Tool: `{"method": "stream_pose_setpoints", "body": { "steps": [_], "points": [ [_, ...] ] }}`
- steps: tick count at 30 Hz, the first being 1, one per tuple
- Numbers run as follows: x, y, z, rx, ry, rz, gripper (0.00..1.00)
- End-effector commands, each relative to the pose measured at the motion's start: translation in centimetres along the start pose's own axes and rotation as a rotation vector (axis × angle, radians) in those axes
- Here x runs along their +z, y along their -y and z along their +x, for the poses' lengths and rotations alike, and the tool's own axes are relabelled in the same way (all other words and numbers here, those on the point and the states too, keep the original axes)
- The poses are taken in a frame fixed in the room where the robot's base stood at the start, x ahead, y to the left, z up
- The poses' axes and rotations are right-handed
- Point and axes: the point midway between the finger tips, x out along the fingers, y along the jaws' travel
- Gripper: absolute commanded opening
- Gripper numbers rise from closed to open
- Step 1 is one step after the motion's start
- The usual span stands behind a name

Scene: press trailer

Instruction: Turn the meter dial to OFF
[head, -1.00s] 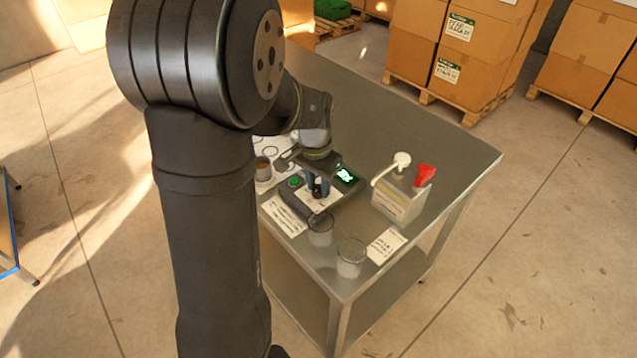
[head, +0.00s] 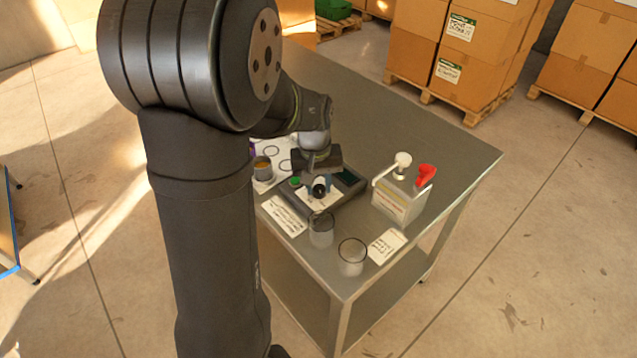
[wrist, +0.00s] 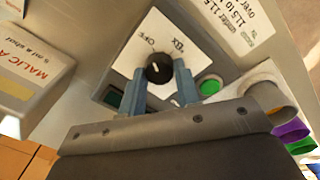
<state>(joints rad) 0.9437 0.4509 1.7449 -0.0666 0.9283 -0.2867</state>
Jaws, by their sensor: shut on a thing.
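The meter (head: 345,190) sits on the steel table, partly covered by my arm in the head view. In the wrist view its black dial (wrist: 159,70) stands on a white plate (wrist: 143,52) with an OFF label and another label, partly legible. A small white mark on the dial appears to point toward the OFF side. My gripper (wrist: 161,76) is shut on the dial, one blue finger on each side; it also shows in the head view (head: 319,186). The meter's display (wrist: 113,98) looks dark, with no digits visible. A green button (wrist: 211,86) is beside the right finger.
A pump dispenser with a red handle (head: 403,197) stands right of the meter. Two clear beakers (head: 321,230) (head: 352,257) stand near the front edge. A brown-filled cup (head: 263,169) is at left. The back of the table (head: 400,120) is clear.

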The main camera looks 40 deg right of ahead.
Motion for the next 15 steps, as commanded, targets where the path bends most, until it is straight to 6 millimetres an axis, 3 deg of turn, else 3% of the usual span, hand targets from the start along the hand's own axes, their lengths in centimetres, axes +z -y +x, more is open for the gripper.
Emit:
{"method": "stream_pose_setpoints", "body": {
  "steps": [15],
  "points": [
    [0.11,0.01,0.07,-0.001,0.001,-0.045,0.07]
  ]
}}
